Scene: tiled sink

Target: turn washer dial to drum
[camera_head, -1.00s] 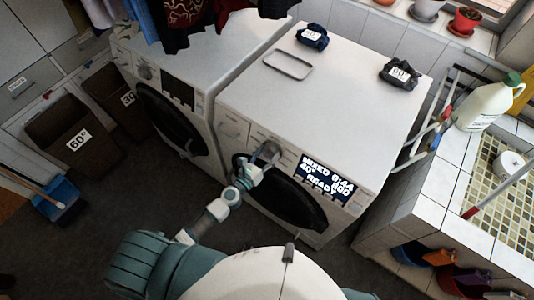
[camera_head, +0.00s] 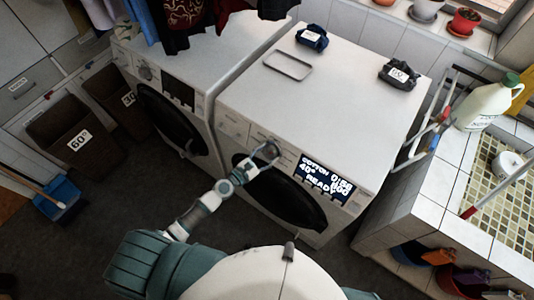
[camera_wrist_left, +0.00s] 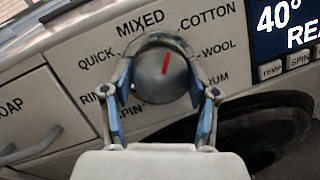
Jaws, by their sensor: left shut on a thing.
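The washer dial (camera_wrist_left: 165,80) is a round grey knob with a red mark, on the front panel of the right-hand washer (camera_head: 330,110). In the left wrist view the mark points up and slightly right, between the printed words MIXED (camera_wrist_left: 140,24) and COTTON (camera_wrist_left: 208,17). WOOL (camera_wrist_left: 218,48) and a partly covered DRUM (camera_wrist_left: 214,80) are on the right. My left gripper (camera_head: 264,156) is shut on the dial, a finger on each side. The washer display (camera_head: 326,180) reads COTTON, 40° and READY. My right gripper is not in view.
A second washer (camera_head: 200,65) stands on the left, with hanging clothes (camera_head: 190,12) above it. Dark labelled bins (camera_head: 75,140) stand on the floor further left. The tiled sink (camera_head: 440,200) is on the right, with a white bottle (camera_head: 488,105) on its edge.

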